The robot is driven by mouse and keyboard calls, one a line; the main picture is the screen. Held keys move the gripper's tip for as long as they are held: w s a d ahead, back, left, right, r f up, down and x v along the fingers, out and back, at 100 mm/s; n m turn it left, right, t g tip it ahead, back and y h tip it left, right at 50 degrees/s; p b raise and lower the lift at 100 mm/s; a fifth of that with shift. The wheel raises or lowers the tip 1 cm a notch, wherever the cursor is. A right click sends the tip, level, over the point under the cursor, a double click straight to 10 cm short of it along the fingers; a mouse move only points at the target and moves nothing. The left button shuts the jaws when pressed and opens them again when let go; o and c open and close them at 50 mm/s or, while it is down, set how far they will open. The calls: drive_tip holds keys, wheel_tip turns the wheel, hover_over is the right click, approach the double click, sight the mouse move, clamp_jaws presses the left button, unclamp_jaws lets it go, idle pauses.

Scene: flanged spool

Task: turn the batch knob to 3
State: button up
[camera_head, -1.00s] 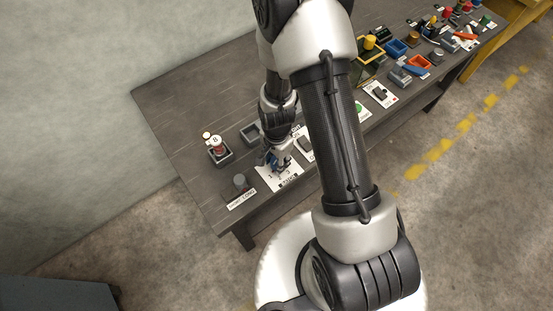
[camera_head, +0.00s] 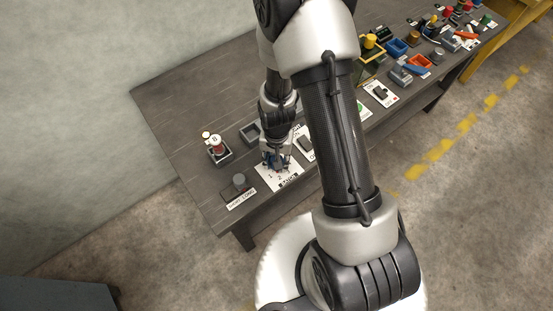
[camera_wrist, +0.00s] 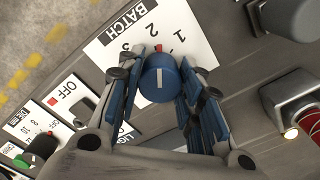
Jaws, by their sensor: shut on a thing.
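The blue batch knob (camera_wrist: 160,88) sits on a white plate (camera_wrist: 165,20) marked BATCH, with numerals around it. A white pointer line on the knob's top points up in the wrist view; which numeral it matches is hard to tell. My gripper (camera_wrist: 162,82) is shut on the knob, one blue-padded finger on each side. In the head view my gripper (camera_head: 276,163) is over the plate (camera_head: 286,181), where the knob is mostly hidden by the fingers.
A grey knob with a label card (camera_head: 240,181) stands left of the plate. A switch plate marked OFF (camera_wrist: 66,95) is close by. Several coloured items crowd the table's far right.

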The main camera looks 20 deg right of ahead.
drive_tip(key=n, duration=0.5)
drive_tip(key=shift+n, duration=0.3)
drive_tip(key=n, duration=0.5)
drive_tip(key=shift+b, duration=0.35)
drive_tip(key=shift+n, duration=0.3)
drive_tip(key=o, duration=1.1)
drive_tip(key=shift+c, duration=0.2)
wheel_tip(320, 180, up, 12)
